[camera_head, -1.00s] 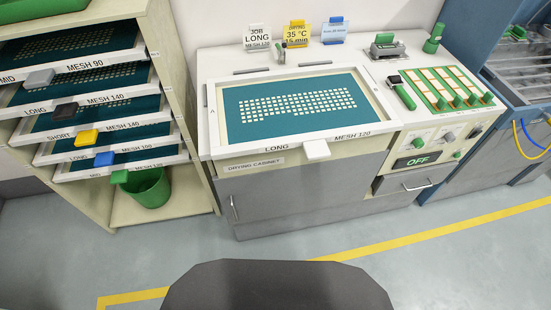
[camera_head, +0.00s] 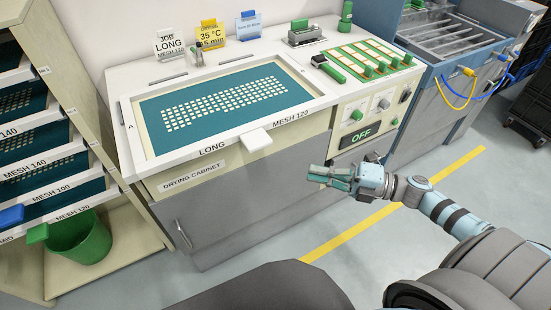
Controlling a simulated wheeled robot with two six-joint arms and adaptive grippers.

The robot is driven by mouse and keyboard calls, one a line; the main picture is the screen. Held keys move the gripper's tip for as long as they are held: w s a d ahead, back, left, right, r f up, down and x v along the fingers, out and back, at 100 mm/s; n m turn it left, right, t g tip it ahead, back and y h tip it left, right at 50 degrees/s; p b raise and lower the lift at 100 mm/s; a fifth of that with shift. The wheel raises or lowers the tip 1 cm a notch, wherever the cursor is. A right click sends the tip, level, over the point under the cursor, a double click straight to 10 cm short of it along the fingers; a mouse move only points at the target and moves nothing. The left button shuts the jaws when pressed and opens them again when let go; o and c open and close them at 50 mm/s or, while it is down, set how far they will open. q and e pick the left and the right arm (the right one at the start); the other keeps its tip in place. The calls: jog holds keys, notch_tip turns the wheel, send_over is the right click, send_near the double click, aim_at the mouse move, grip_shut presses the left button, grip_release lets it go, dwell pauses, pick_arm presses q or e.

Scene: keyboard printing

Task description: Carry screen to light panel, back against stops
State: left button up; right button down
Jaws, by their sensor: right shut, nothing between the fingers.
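The screen (camera_head: 190,85) has a white frame, teal mesh and a keyboard pattern of pale squares. It lies flat on top of the drying cabinet (camera_head: 220,210). Its front rim reads LONG MESH 120 and a white handle tab (camera_head: 255,140) sticks out there. Dark stops (camera_head: 236,60) show along the back edge of the cabinet top, beyond the screen. My right gripper (camera_head: 312,176) is shut and empty, in front of the cabinet, below and to the right of the handle tab, apart from it. My left gripper is out of view.
The control panel (camera_head: 365,125) with an OFF display is right of the screen. A rack of screens (camera_head: 50,165) stands at left, with a green bin (camera_head: 85,240). Job cards (camera_head: 170,42) stand at the back. A blue washing unit (camera_head: 440,90) is at right. The floor in front is clear.

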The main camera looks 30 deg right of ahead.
send_near(256, 148)
jog(key=a, duration=0.4)
jog(key=w, duration=0.3)
jog(key=shift+d+f+b, duration=0.1)
jog(key=shift+d+b, duration=0.1)
jog(key=shift+b, duration=0.15)
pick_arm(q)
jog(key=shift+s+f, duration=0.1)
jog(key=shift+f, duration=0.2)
